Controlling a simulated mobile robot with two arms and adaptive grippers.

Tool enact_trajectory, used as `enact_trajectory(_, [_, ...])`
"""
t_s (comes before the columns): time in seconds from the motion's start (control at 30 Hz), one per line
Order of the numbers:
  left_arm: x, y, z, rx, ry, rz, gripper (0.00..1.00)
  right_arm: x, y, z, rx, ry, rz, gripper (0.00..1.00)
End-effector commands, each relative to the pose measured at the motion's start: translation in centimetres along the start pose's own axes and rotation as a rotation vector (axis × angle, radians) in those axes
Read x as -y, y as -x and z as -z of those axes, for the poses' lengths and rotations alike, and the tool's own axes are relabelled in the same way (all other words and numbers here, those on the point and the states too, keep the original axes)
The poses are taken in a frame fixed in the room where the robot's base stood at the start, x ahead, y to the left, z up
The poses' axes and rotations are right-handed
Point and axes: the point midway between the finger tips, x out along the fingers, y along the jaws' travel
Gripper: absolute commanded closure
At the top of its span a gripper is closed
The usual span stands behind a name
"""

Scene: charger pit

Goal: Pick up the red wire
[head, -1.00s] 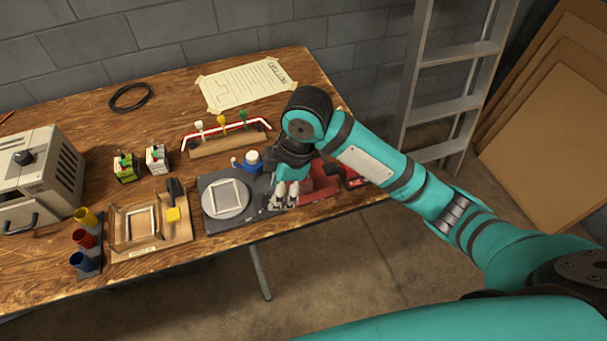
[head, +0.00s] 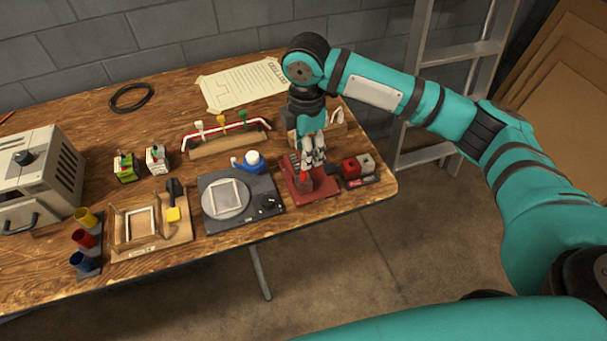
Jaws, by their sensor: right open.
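A thin red wire, with white showing alongside it, appears to run along the wooden rack (head: 228,146) at the back middle of the table. My right gripper (head: 310,164) is open, pointing down over a dark red base (head: 318,190) to the right of the rack. Its fingers hide part of that base. A small bright red piece (head: 304,177) shows just below the fingertips; I cannot tell what it is or whether they touch it. My left gripper is not in view.
A black cable loop (head: 130,97) lies at the back left. A ladder (head: 450,108) stands behind the table's right end.

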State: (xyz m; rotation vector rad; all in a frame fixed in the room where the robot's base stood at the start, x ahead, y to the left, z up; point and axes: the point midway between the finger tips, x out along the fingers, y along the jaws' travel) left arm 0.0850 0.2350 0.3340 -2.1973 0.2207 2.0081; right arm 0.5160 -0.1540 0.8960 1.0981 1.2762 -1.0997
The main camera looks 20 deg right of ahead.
Motion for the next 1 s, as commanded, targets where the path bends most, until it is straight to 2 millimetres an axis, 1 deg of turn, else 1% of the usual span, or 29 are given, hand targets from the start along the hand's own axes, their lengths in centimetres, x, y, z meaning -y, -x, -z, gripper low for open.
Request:
enact_trajectory(0.03, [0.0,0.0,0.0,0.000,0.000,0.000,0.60,0.1,-0.9,0.0,0.000,-0.001,0.003,0.57])
enact_trajectory(0.1, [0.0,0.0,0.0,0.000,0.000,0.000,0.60,0.0,-1.8,0.0,0.000,-0.001,0.001,0.57])
enact_trajectory(0.37, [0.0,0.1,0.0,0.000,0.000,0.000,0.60,-0.1,-3.7,0.1,0.000,0.000,0.002,0.57])
enact_trajectory(0.6, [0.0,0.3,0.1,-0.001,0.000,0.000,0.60,-0.3,-7.2,0.4,-0.001,-0.001,0.001,0.57])
enact_trajectory(0.73, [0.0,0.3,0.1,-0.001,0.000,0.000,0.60,-0.3,-8.0,0.4,0.000,0.001,-0.002,0.57])
enact_trajectory(0.93, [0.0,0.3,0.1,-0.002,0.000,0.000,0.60,-0.3,-8.0,0.4,0.000,0.001,-0.002,0.57])
enact_trajectory(0.97, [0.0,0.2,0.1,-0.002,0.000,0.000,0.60,-0.3,-8.0,0.4,0.000,0.001,-0.002,0.60])
enact_trajectory(1.0, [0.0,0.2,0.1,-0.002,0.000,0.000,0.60,-0.3,-8.0,0.4,0.000,0.001,-0.002,0.65])
